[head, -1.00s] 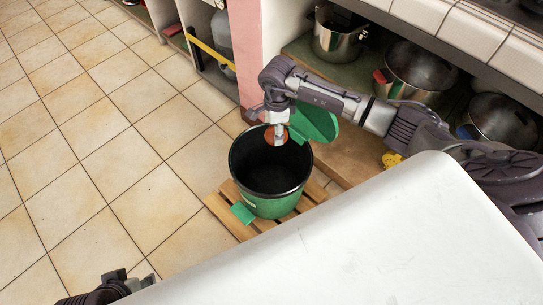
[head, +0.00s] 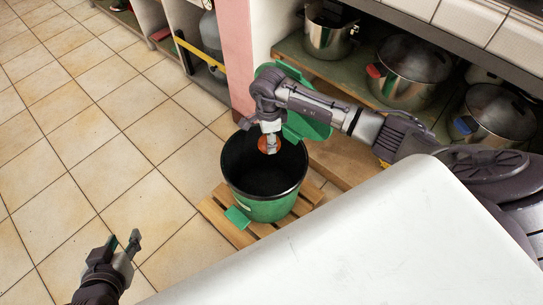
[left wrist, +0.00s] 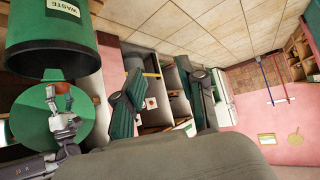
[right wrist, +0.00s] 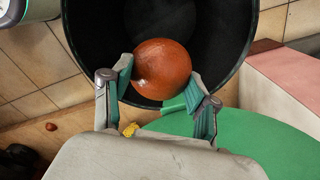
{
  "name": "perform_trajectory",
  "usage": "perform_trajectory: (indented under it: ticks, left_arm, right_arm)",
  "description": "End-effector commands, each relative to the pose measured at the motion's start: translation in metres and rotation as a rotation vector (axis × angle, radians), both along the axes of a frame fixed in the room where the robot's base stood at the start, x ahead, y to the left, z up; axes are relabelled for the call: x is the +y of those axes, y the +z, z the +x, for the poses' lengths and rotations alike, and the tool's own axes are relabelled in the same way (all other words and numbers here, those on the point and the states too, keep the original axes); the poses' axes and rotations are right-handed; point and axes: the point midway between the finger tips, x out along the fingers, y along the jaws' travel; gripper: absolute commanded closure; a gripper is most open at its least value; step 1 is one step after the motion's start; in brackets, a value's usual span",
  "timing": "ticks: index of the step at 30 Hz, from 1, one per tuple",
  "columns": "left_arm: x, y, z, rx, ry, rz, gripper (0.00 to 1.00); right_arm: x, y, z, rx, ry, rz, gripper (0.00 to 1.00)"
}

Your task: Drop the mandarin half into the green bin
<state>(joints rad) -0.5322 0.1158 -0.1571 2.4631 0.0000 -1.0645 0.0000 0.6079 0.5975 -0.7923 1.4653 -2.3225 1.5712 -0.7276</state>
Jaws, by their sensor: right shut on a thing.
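The green bin (head: 262,207) stands open, with a dark inside and its round green lid (head: 312,125) tilted up behind it. In the left wrist view the bin (left wrist: 52,30) carries a WASTE label. My right gripper (head: 269,143) is over the bin opening. It is shut on the orange-brown mandarin half (right wrist: 162,70), which sits between both fingertips with the dark bin inside behind it. The mandarin half also shows in the head view (head: 268,146). My left gripper (head: 130,245) is open and empty above the floor, to the lower left of the bin.
The bin stands on a wooden slatted base (head: 222,216) with a green pedal (head: 237,217). A white surface (head: 370,240) fills the front right. Metal pots (head: 408,72) stand on the shelf behind. Tiled floor (head: 100,140) at left is clear.

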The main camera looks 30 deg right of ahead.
Motion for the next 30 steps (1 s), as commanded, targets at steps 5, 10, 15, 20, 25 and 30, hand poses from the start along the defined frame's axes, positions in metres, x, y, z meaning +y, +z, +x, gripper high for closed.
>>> perform_trajectory:
  ticks: [5,10,15,20,25,30]
  left_arm:
    - [-0.007,0.014,0.017,-0.116,-0.008,-0.027,0.60]
    - [-0.011,0.024,0.025,-0.183,-0.014,-0.042,0.60]
    - [-0.012,0.028,0.028,-0.207,-0.015,-0.048,0.60]
    - [-0.012,0.028,0.028,-0.208,-0.015,-0.048,0.60]
    - [-0.012,0.028,0.028,-0.208,-0.015,-0.048,0.60]
    - [-0.012,0.028,0.028,-0.207,-0.015,-0.048,0.60]
  right_arm:
    - [0.000,-0.008,0.000,0.001,0.000,0.000,0.76]
    - [0.000,-0.011,0.000,0.001,0.000,0.000,0.76]
    - [0.000,-0.012,0.000,0.001,0.000,0.000,0.76]
    - [0.000,-0.012,0.000,0.001,0.000,0.000,0.76]
    - [0.000,-0.012,0.000,0.001,0.000,0.000,0.24]
    - [0.000,-0.012,0.000,0.001,0.000,0.000,0.12]
